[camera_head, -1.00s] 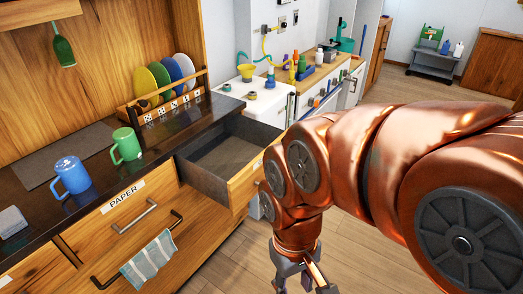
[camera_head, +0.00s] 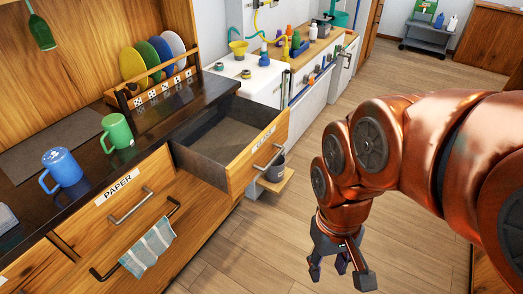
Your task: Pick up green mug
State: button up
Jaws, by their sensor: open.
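The green mug (camera_head: 119,131) stands upright on the dark counter (camera_head: 150,124), its handle toward the left. A blue mug (camera_head: 63,168) stands to its left and nearer, its handle also toward the left. My gripper (camera_head: 340,277) hangs fingers down over the floor, at the lower middle right, well to the right of the green mug and apart from it. It is open and nothing shows between its fingers.
An open, empty-looking drawer (camera_head: 246,172) juts out between the mugs and my arm. A rack (camera_head: 160,80) with several colored plates stands behind the green mug. A striped towel (camera_head: 150,247) hangs on a drawer handle below. The floor beyond the drawer is clear.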

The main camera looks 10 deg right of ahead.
aim_at(115, 126)
jog(key=z, duration=0.35)
jog(key=i, duration=0.75)
jog(key=u, duration=3.55)
